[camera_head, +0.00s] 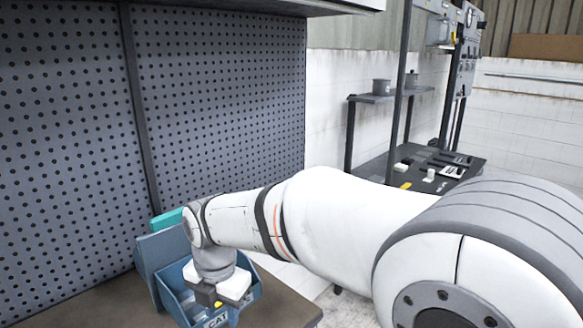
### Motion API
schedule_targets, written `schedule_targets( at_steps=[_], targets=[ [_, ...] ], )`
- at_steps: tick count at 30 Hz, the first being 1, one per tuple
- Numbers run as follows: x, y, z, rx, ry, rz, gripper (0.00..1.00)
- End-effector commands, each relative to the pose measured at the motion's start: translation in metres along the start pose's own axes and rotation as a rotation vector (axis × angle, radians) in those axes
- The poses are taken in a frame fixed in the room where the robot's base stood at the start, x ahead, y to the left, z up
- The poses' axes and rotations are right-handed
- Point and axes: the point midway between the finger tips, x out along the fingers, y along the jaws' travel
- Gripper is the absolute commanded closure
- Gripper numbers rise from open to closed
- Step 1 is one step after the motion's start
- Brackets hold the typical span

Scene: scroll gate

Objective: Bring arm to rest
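My white arm reaches from the lower right across to the left in the head view. The bin stands on a brown worktop (105,305). White and yellow parts show at the gripper's end, at or just above the bin's opening. I cannot tell whether the fingers are open or shut, or whether they touch anything inside. The arm hides part of the bin and what is behind it.
A blue-grey panel (152,248) and a teal object (166,223) stand beside the bin. A dark pegboard wall (220,100) rises close behind. A second bench (420,172) with small items stands farther back on the right, with a shelf (372,98) above it.

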Motion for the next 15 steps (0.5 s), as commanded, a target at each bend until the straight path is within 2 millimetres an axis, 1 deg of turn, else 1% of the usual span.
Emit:
schedule_targets(
  at_steps=[1, 3, 5, 6, 11, 12, 14, 15],
  targets=[
    [-0.006, -0.021, 0.012, 0.158, -0.009, 0.01, 0.64],
    [-0.01, -0.05, 0.024, 0.392, -0.017, 0.021, 0.64],
    [-0.014, -0.073, 0.032, 0.591, -0.025, 0.033, 0.64],
    [-0.016, -0.089, 0.037, 0.725, -0.029, 0.041, 0.64],
    [-0.021, -0.152, 0.046, 1.257, -0.041, 0.08, 0.64],
    [-0.021, -0.167, 0.047, 1.39, -0.043, 0.092, 0.64],
    [-0.021, -0.19, 0.046, 1.59, -0.045, 0.11, 0.64],
    [-0.021, -0.204, 0.045, 1.722, -0.046, 0.123, 0.64]
  ],
)
